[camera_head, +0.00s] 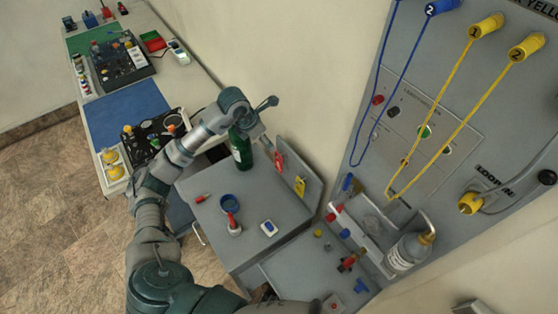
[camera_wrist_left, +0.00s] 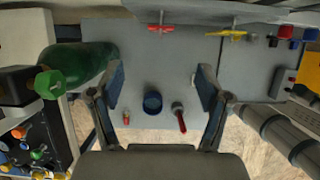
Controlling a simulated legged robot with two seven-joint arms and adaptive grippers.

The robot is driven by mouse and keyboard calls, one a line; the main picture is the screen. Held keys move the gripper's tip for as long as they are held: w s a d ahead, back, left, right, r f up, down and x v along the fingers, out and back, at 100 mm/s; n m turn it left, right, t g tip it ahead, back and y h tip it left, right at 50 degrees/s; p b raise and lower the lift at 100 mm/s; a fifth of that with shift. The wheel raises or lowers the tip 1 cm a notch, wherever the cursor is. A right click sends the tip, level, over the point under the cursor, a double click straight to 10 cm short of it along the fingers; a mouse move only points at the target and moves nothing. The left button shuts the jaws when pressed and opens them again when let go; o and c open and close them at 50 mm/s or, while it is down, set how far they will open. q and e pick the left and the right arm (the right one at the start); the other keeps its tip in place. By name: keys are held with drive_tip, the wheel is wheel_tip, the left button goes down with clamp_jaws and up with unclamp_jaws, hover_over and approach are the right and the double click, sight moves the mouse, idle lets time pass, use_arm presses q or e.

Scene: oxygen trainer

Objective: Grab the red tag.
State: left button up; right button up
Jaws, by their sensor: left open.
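The red tag (camera_head: 279,161) sits on the small upright grey back panel of the cabinet, beside the green bottle. It also shows in the left wrist view (camera_wrist_left: 160,28), near the top centre. My left gripper (camera_head: 262,120) is above the cabinet, close to the green bottle. In the left wrist view my left gripper (camera_wrist_left: 160,74) is open, with nothing between its fingers. The red tag appears beyond the fingertips, centred between them and apart from them. My right gripper is not in view.
The green bottle (camera_head: 240,148) stands close to the left finger. A yellow tag (camera_head: 300,185) is right of the red one. A blue cup (camera_head: 228,202) and a red-handled tool (camera_head: 232,224) are on the grey top. A panel with yellow cords (camera_head: 470,70) rises at right.

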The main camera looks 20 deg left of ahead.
sight(278, 156)
use_arm(q)
drive_tip(key=shift+p+x, duration=1.5)
drive_tip(key=shift+x, duration=6.2)
drive_tip(key=shift+r, duration=0.15)
drive_tip(key=c, duration=0.9)
